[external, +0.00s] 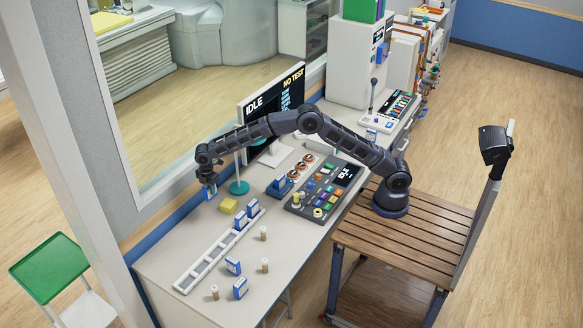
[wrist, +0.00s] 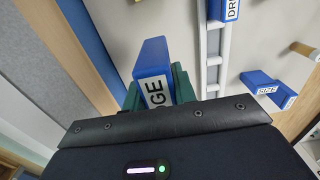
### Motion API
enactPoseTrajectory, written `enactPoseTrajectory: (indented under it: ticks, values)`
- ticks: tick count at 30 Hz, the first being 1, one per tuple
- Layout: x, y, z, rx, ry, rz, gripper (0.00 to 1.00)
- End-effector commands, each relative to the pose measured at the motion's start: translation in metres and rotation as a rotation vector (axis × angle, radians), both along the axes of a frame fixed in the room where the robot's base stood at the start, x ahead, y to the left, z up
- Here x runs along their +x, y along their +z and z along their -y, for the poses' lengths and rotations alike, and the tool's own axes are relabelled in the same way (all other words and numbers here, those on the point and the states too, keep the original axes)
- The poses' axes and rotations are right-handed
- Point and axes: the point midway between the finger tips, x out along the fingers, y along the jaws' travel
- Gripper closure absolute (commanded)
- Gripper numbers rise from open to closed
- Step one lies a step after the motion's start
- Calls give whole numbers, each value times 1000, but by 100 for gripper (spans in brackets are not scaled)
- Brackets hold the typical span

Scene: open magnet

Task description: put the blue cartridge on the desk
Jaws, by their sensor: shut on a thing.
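My gripper (external: 208,187) is shut on a blue cartridge (wrist: 151,60) above the far left part of the desk (external: 160,262). In the wrist view the cartridge sits between the green fingers, and its white label shows the letters "GE". The rest of the label is hidden. In the external view the held cartridge is small and partly covered by the gripper. It appears clear of the desk top. Other blue and white cartridges stand in the white rack (external: 190,280) and lie on the desk, one near the front (external: 240,288) and another beside it (external: 233,266).
Several small pegs (external: 214,292) stand around the rack. A button panel (external: 325,188) and a monitor (external: 272,100) are farther right. The window wall runs along the desk's back edge.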

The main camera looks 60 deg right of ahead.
Motion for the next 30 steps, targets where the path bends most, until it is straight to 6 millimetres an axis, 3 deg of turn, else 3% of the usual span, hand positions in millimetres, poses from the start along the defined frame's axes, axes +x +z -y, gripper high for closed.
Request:
enactPoseTrajectory:
  ticks: [15,30]
  values:
    - [-1,-112,0,-2,2,-2,97]
    - [-1,-159,0,-1,1,-2,97]
